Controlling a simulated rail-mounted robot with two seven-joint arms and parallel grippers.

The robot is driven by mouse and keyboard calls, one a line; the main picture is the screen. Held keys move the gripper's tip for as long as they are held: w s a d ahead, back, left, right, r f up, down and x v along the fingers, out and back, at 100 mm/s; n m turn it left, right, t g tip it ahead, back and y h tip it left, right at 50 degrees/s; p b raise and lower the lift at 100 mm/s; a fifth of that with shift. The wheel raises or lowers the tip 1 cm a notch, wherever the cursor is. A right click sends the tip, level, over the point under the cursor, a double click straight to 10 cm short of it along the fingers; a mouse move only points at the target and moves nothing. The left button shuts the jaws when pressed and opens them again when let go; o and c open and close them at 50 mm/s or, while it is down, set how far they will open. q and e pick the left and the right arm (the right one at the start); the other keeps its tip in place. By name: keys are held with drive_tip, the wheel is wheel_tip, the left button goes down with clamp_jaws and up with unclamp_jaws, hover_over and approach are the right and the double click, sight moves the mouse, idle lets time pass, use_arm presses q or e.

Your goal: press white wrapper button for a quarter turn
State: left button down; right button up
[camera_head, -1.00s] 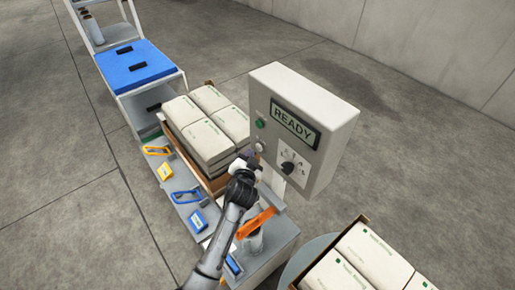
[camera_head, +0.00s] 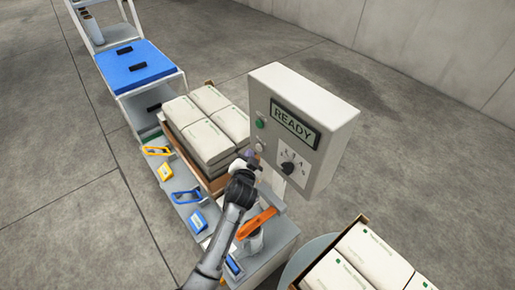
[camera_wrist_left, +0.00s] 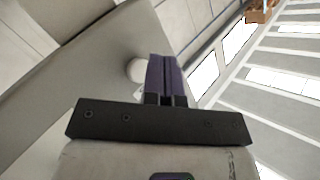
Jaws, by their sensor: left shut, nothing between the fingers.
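The grey control box (camera_head: 330,150) shows READY on its display (camera_head: 294,120). A white button (camera_head: 259,146) is on its front, below a green button (camera_head: 261,123) and left of a black dial (camera_head: 288,168). My left gripper (camera_head: 252,158) is shut and empty, with its tips at the box front just below the white button. In the left wrist view the purple fingers (camera_wrist_left: 165,72) are closed together, and the round white button (camera_wrist_left: 135,70) shows just left of them. I cannot tell whether the fingers touch the button. My right gripper is not in view.
Several white packs (camera_head: 212,125) are stacked behind my left gripper. An orange handle (camera_head: 257,222), blue frame (camera_head: 187,196) and yellow frame (camera_head: 157,151) stand along the grey bench. An open carton of white packs (camera_head: 375,252) is at lower right. The floor beyond the box is clear.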

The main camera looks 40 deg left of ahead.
use_arm(q)
drive_tip(key=shift+w, duration=0.15)
idle(0.6)
drive_tip(key=shift+w+d, duration=0.1)
drive_tip(key=shift+w, duration=0.2)
drive_tip(key=shift+w, duration=0.1)
idle(0.5)
